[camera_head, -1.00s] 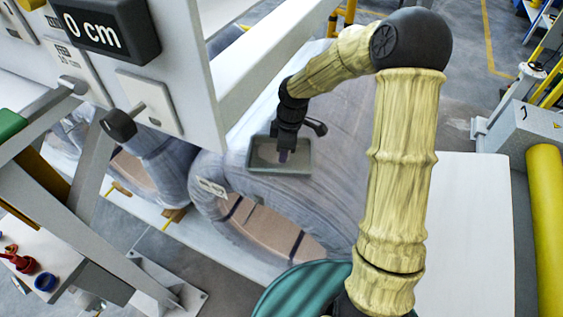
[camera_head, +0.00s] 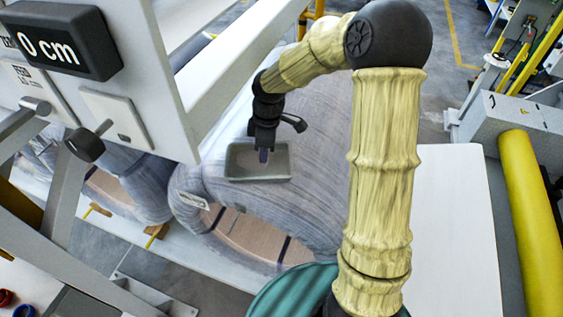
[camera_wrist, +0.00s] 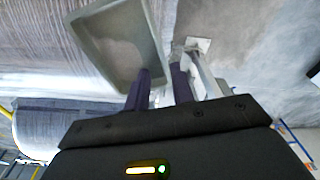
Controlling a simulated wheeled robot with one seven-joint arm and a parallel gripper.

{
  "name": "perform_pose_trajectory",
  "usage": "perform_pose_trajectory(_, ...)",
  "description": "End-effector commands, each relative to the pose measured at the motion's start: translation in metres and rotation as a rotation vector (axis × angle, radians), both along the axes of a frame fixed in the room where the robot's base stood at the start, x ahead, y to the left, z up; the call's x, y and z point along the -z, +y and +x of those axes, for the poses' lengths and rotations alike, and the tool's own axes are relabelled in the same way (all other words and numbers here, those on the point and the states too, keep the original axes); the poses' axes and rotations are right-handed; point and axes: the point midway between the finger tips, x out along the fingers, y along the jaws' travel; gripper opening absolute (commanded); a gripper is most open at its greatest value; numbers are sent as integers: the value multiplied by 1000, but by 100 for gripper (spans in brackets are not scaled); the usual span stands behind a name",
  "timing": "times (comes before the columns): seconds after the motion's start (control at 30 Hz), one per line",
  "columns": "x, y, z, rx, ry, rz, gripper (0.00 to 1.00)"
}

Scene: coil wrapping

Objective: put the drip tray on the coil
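The drip tray (camera_head: 234,174) is a shallow grey-green rectangular tray on top of the wrapped coil (camera_head: 325,165), near its upper left part. It looks level and appears to rest on the wrap. My gripper (camera_head: 264,156) points down at the tray's far side. In the wrist view, my gripper (camera_wrist: 160,72) has its two purple fingers apart, one over the tray's inside and one outside its wall. The tray (camera_wrist: 110,25) shows a gap beside its wall, so the fingers look open around it. The exact contact is hard to see.
A white frame (camera_head: 165,80) with a "0 cm" display (camera_head: 58,42) stands close left of my gripper. A second wrapped coil (camera_head: 140,180) lies left. A white surface (camera_head: 455,230) and a yellow cylinder (camera_head: 532,220) are on the right.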

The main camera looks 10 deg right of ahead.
Motion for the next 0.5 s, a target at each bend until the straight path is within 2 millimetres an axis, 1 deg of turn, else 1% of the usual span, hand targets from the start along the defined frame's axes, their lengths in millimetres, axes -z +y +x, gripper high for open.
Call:
perform_pose_trajectory(0.07,-3,-3,-13,80,-1,-21,24)
perform_pose_trajectory(0.17,-8,-12,-38,256,-6,-44,24)
perform_pose_trajectory(0.33,-22,-35,-91,679,-47,-46,24)
perform_pose_trajectory(0.4,-27,-44,-114,865,-68,-24,24)
perform_pose_trajectory(0.5,-33,-54,-141,1100,-91,24,24)
